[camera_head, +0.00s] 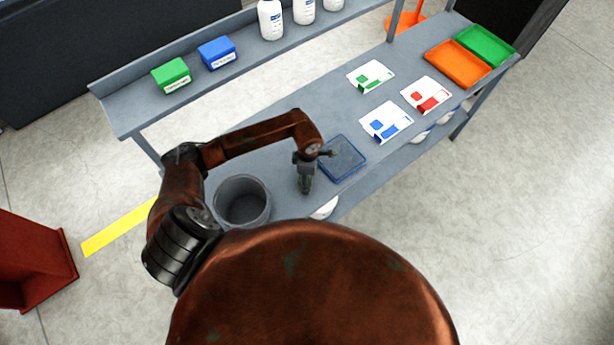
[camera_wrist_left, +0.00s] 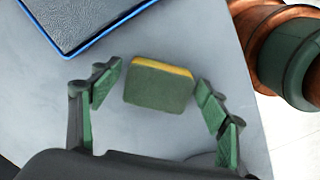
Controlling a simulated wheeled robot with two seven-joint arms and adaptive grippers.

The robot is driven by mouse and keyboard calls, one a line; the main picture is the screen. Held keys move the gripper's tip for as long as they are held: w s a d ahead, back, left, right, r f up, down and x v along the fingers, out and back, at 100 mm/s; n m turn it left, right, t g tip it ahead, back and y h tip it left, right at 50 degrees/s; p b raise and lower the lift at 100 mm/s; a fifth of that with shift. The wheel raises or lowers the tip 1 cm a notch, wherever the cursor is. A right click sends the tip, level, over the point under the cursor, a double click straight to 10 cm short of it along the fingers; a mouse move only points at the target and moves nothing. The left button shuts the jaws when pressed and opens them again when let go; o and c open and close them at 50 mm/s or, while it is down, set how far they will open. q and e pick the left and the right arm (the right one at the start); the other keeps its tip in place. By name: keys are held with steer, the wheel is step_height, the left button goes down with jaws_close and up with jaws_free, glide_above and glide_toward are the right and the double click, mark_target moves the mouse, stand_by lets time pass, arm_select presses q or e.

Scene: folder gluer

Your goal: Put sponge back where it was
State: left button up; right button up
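The sponge (camera_wrist_left: 160,86), dark green with a yellow edge, lies on the grey table in the left wrist view. My left gripper (camera_wrist_left: 158,80) is open, with a finger on each side of it and a visible gap to both. Its height above the table is hard to tell. In the head view my left gripper (camera_head: 305,188) points down over the near part of the table and hides most or all of the sponge. A blue-rimmed dark tray (camera_head: 343,158) lies just right of it; its corner also shows in the wrist view (camera_wrist_left: 82,22). My right gripper is not seen.
A grey bin (camera_head: 242,201) stands left of my gripper. White packs with green (camera_head: 371,76), red (camera_head: 426,95) and blue (camera_head: 386,122) marks lie farther along the table, before orange (camera_head: 457,64) and green (camera_head: 485,46) trays. A shelf (camera_head: 130,104) with boxes and bottles runs behind.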

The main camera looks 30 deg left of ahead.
arm_select(q)
step_height(320, 180, up, 12)
steer(key=p, duration=0.6)
steer(key=shift+r, duration=0.15)
